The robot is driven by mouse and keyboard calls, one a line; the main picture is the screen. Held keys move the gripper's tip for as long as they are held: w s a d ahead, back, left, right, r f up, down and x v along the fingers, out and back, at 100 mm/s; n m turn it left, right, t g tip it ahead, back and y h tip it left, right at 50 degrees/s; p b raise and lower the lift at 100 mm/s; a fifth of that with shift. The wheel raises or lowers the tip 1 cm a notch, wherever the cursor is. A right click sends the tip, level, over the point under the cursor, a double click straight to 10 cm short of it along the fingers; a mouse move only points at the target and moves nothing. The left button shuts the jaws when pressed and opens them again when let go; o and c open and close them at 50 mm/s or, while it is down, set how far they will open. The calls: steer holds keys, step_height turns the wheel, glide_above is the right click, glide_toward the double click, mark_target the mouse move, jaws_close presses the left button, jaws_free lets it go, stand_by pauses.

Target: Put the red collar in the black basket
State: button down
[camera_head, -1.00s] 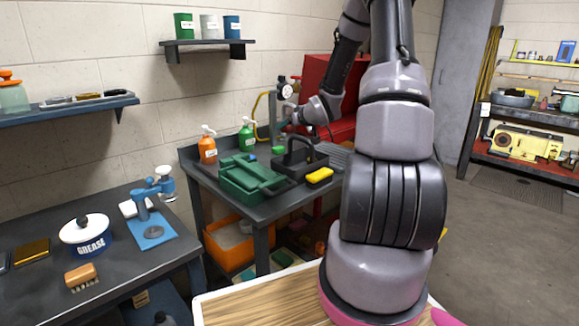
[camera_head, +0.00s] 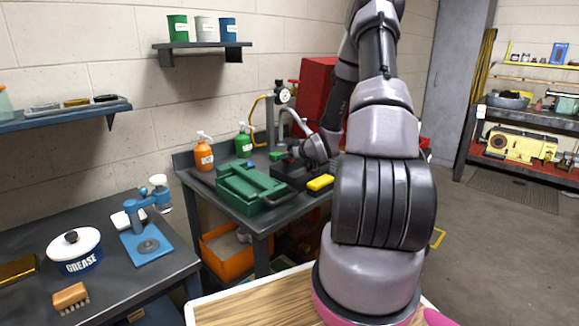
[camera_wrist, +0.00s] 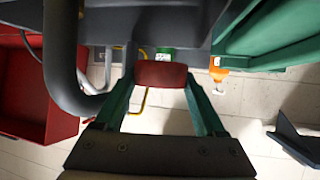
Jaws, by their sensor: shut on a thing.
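The red collar (camera_wrist: 160,74) is between the green fingers of my gripper (camera_wrist: 161,82) in the wrist view. My gripper is shut on it. The black basket (camera_head: 287,172) stands on the dark workbench in the head view, with my wrist low over it. In the wrist view the basket's dark wall (camera_wrist: 112,28) and thick curved handle (camera_wrist: 62,75) are close to the collar. The collar cannot be made out in the head view. I cannot tell whether it touches the basket.
A green toolbox (camera_head: 243,187) stands left of the basket, and a yellow block (camera_head: 320,183) lies in front of it. Orange (camera_head: 202,157) and green (camera_head: 243,143) spray bottles stand behind. A red cabinet (camera_head: 316,88) and a pressure gauge (camera_head: 282,96) are at the back.

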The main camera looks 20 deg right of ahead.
steer(key=shift+f, duration=2)
steer(key=shift+f, duration=0.1)
steer(key=shift+f, duration=0.55)
steer(key=shift+c, duration=1.2)
jaws_free()
